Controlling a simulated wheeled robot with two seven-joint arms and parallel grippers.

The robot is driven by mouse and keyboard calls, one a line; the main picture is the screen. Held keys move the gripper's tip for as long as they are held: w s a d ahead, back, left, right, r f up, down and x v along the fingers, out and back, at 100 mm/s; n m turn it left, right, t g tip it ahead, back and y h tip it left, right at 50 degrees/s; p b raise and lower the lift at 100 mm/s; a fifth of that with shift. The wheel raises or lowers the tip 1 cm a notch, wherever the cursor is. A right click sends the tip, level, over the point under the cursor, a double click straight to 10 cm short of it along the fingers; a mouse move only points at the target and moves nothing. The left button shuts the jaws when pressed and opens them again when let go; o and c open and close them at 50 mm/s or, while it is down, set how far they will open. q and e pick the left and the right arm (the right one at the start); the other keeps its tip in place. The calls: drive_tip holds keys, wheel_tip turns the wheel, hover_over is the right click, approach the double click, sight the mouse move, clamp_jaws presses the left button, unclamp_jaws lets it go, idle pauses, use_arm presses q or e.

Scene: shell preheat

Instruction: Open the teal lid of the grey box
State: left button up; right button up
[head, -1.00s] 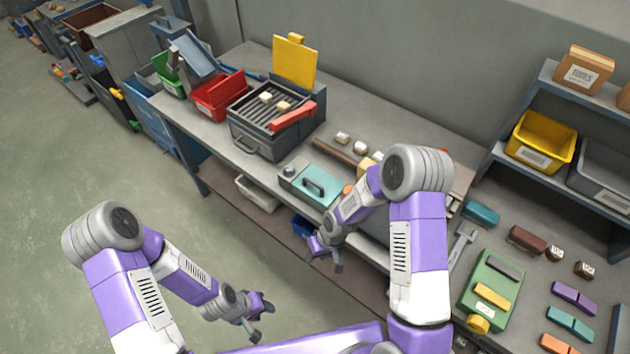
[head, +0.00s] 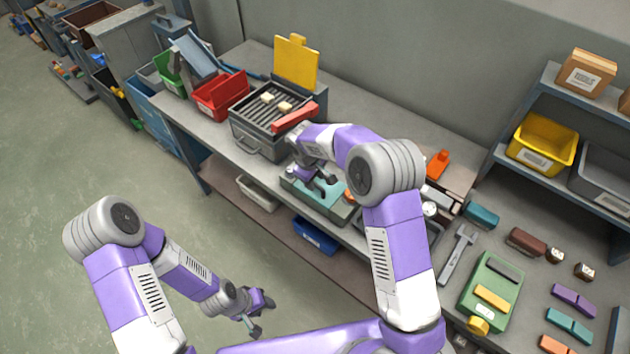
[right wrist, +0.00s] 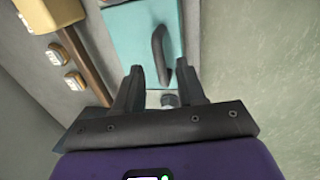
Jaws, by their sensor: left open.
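The teal lid (head: 322,203) lies flat and closed on the grey box on the bench, partly hidden by my right arm. In the right wrist view the lid (right wrist: 128,40) carries a dark bar handle (right wrist: 160,52). My right gripper (head: 320,188) is over the lid. In the right wrist view my right gripper (right wrist: 160,78) is open, with the near end of the handle showing between its fingertips and clear gaps at both sides. I cannot tell its height above the lid. My left gripper (head: 258,314) is open and empty, low over the floor, away from the bench.
A grill-like box (head: 262,125) with a raised yellow panel (head: 296,62) and a red bar (head: 295,118) stands just behind. A red bin (head: 220,95) is left of it. A wooden bar (right wrist: 88,60) and several small blocks lie beside the box. A blue bin (head: 316,237) sits below.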

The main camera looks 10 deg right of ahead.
drive_tip(key=shift+w+d+f, duration=0.1)
drive_tip(key=shift+w+f, duration=0.1)
drive_tip(key=shift+f, duration=0.5)
drive_tip(key=shift+s+f, duration=0.1)
drive_tip(key=shift+f, duration=0.2)
drive_tip(key=shift+c, duration=0.3)
clamp_jaws()
